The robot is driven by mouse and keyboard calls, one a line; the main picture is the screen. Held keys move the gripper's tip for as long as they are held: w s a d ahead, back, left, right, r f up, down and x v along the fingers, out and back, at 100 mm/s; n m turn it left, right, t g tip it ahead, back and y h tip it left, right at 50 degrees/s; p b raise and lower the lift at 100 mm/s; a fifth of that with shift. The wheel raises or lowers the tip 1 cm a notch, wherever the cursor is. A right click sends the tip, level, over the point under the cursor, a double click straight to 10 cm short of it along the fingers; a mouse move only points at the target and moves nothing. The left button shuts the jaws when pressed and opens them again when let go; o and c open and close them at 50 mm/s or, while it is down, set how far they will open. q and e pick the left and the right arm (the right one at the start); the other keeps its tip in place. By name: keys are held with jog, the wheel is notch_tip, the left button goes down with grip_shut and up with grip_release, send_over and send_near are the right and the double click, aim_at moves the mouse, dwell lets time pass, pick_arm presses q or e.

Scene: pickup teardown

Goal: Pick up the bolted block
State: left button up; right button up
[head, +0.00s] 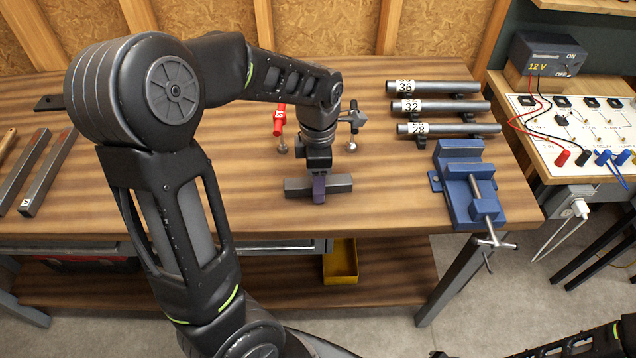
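A short dark grey metal block (340,184) lies crosswise on the wooden bench; it seems to be the bolted block, though no bolt shows on it. My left gripper (318,188) points straight down at its middle. The far finger is hidden, so I cannot tell whether the gripper is closed on the block. The block appears to rest on the bench. My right arm shows only at the lower right corner, and its gripper is out of view.
A blue vise (458,180) stands at the bench's right edge. Labelled tubes (445,107) lie behind it. A red clamp-like tool (279,120) and a dark one (354,118) stand behind the block. Two long bars (48,172) lie left. Bench in front of the block is clear.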

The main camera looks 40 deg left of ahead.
dwell(0.4)
pick_arm(q)
grip_shut()
dwell(0.4)
dwell(0.9)
